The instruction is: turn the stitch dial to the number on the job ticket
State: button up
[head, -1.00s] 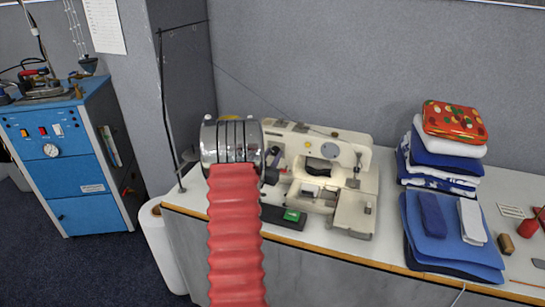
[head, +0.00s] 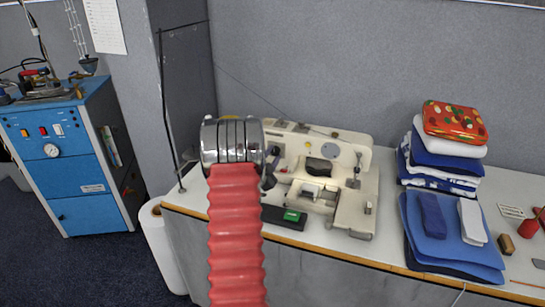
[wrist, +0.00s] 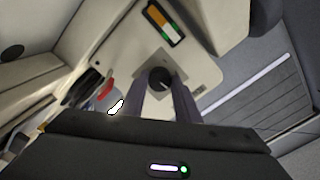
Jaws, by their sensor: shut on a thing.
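The cream sewing machine (head: 345,150) stands on the table behind my arm. In the wrist view, a round black dial (wrist: 159,78) with a small pale mark sits on a grey square plate (wrist: 180,72) on the machine's body. My gripper (wrist: 162,84) is shut on the dial, one finger on each side. In the head view my red arm and its metal joint cover most of the gripper and the dial. Numbers around the dial are too small to read. I cannot tell which paper is the job ticket.
An orange, white and green panel (wrist: 165,22) is beside the dial. A green item (head: 292,215) lies on a black base at the table's front. Folded cloths (head: 450,150) and blue pads (head: 455,235) lie to the right. A blue cabinet (head: 65,150) stands left.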

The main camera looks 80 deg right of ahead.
jog(key=shift+s+m, duration=0.15)
jog(key=shift+m, duration=0.45)
jog(key=shift+f, duration=0.1)
jog(key=o, duration=1)
jog(key=shift+o, duration=0.2)
jog(key=w+a, duration=0.1)
jog(key=a, duration=1.2)
jog(key=shift+w+a, duration=0.3)
jog(key=shift+a, duration=0.1)
